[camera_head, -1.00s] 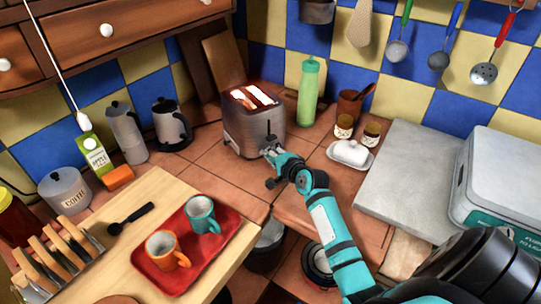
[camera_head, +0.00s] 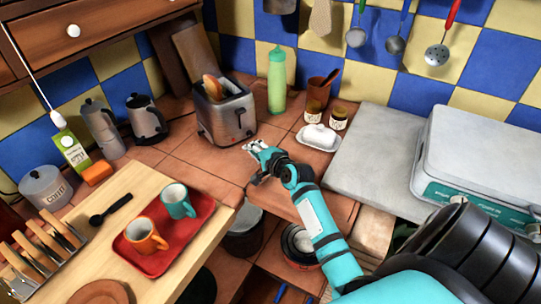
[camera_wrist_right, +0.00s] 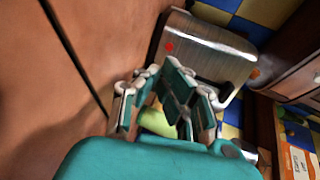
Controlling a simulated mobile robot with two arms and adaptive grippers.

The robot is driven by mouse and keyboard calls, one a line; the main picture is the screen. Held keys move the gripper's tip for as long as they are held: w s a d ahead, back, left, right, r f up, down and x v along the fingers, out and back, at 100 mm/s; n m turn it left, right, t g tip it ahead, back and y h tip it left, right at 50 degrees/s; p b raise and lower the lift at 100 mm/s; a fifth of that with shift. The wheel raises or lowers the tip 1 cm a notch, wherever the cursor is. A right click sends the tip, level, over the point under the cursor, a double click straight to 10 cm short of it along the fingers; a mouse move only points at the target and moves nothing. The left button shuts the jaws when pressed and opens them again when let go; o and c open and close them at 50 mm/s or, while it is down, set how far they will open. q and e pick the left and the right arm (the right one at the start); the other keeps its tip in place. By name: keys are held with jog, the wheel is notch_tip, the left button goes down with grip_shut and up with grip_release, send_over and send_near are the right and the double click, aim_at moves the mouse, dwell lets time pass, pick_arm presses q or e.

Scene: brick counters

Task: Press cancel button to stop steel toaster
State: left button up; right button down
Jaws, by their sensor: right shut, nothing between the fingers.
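The steel toaster (camera_head: 226,118) stands at the back of the tiled counter, against the corner. Toast (camera_head: 212,88) sticks up out of its slots, and no glow shows in them. A dark lever or knob shows on its front right face. In the right wrist view the toaster's brushed steel side (camera_wrist_right: 215,48) fills the upper middle, with a small red mark (camera_wrist_right: 168,47) on it. My right gripper (camera_head: 250,147) is shut and empty, in front of the toaster and apart from it. Its fingers also show in the wrist view (camera_wrist_right: 178,85). My left gripper is not in view.
A green bottle (camera_head: 277,85) and a white butter dish (camera_head: 318,137) stand right of the toaster. A kettle (camera_head: 147,120) stands left. A red tray (camera_head: 165,262) with two cups is on the wooden board. Bare counter tiles lie around my right gripper.

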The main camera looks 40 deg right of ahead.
jog(key=shift+s+a, duration=0.1)
jog(key=shift+s, duration=0.35)
jog(key=v, duration=0.5)
jog(key=shift+s+r, duration=0.1)
jog(key=shift+s, duration=0.2)
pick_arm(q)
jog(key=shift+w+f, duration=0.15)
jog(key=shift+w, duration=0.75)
pick_arm(e)
jog(key=shift+s, duration=0.1)
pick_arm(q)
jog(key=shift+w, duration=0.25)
